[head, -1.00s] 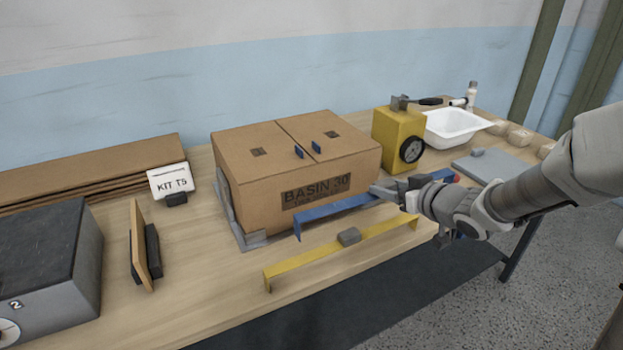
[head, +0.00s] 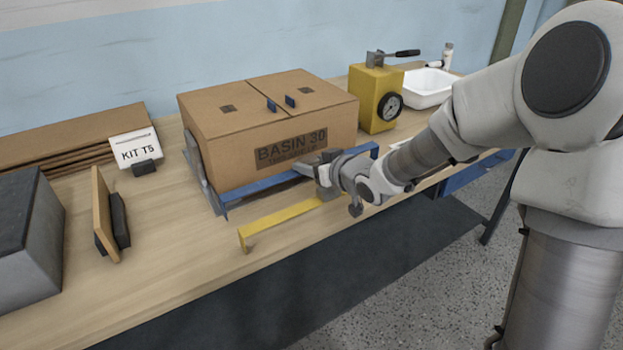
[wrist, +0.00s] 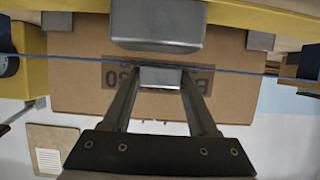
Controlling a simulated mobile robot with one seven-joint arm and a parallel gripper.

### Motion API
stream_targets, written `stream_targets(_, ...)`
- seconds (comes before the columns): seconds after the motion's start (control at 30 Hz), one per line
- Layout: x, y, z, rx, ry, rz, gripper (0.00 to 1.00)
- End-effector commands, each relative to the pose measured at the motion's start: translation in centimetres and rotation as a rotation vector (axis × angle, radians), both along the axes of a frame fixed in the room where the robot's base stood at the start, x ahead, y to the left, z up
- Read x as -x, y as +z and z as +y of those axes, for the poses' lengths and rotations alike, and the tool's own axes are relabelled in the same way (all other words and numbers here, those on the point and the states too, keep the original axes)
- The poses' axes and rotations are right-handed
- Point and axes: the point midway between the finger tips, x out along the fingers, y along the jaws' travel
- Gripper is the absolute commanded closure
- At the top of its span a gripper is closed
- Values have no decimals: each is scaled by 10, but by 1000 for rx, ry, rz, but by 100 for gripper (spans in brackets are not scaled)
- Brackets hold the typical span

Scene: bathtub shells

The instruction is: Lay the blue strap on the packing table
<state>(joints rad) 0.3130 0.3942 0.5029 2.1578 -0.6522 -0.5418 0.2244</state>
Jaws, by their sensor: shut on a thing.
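The blue strap (head: 265,184), a long bar with a bent-down end at the left, runs along the lower front of the cardboard box (head: 230,160). My gripper (head: 325,171) is at the strap's middle, in front of the box. In the wrist view my gripper (wrist: 160,78) is shut on a grey block on the strap, and the strap (wrist: 75,57) shows as a thin blue line seen edge-on. Whether the strap touches the packing table (head: 165,265) or hangs just above it, I cannot tell. My arm hides part of the strap's right side.
A yellow strap (head: 285,218) lies on the table nearer the front edge. A yellow unit with a gauge (head: 368,98) and a white basin (head: 425,88) stand to the right. A KIT T5 card (head: 135,148) and upright board (head: 105,210) stand left.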

Motion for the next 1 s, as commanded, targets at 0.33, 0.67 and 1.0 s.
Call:
stream_targets(0.33, 0, -29, 0, 0, 0, 0, 100)
stream_targets(0.67, 0, -33, 0, 1, 0, 1, 26)
stream_targets(1.0, 0, -33, 0, 1, 0, 1, 11)
